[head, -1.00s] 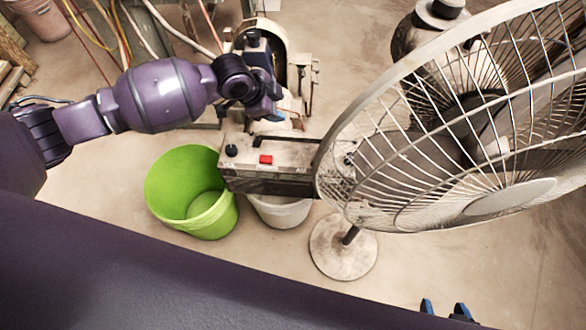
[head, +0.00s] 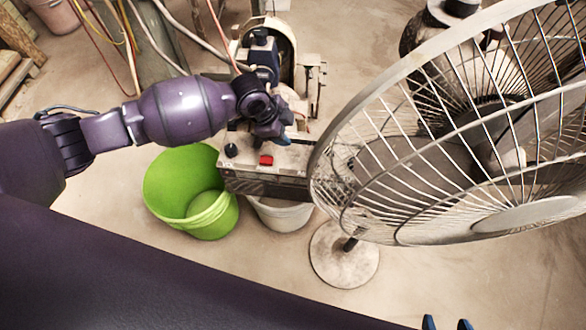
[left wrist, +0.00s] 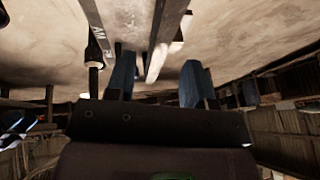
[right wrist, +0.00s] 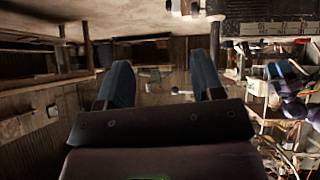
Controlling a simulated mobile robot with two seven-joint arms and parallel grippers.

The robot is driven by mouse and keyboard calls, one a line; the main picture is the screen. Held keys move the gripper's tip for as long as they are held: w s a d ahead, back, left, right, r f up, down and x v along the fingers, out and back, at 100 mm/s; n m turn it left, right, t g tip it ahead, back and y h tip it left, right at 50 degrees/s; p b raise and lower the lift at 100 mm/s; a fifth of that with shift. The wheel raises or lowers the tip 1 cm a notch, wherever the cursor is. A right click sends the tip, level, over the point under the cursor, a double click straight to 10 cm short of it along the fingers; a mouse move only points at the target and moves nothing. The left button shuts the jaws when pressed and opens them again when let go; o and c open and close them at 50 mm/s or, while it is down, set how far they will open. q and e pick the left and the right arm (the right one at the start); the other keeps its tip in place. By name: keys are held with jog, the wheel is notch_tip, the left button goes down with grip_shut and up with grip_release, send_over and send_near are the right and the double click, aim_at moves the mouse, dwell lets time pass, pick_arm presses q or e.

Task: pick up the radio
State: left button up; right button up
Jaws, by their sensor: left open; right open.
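The radio (head: 240,183) is a worn grey box with a black knob and a red button on its top. It sits above a white bucket, beside the fan. My left gripper (head: 286,140) is over the back of its top and hides the handle there. In the left wrist view, the open fingers (left wrist: 158,85) stand either side of a pale bar, apparently the handle; no firm contact can be made out. My right gripper (head: 447,324) is open and empty at the bottom edge, far from the radio.
A large wire-caged fan (head: 400,130) stands close against the radio's right side. A green bucket (head: 165,190) and a white bucket (head: 282,216) stand below. Machinery (head: 282,45) and hanging cables are behind.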

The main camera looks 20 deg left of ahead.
aim_at(290, 137)
pick_arm(q)
jog(key=x, duration=0.1)
jog(key=b+x, duration=0.1)
jog(key=x, duration=0.2)
jog(key=shift+s+f, duration=0.1)
jog(key=shift+s, duration=0.25)
jog(key=shift+w+d+f+b, duration=0.25)
jog(key=shift+f+b, duration=0.05)
jog(key=shift+f, duration=0.05)
jog(key=shift+r, duration=0.2)
jog(key=shift+f, duration=0.3)
grip_shut()
dwell(1.0)
jog(key=shift+r, duration=0.1)
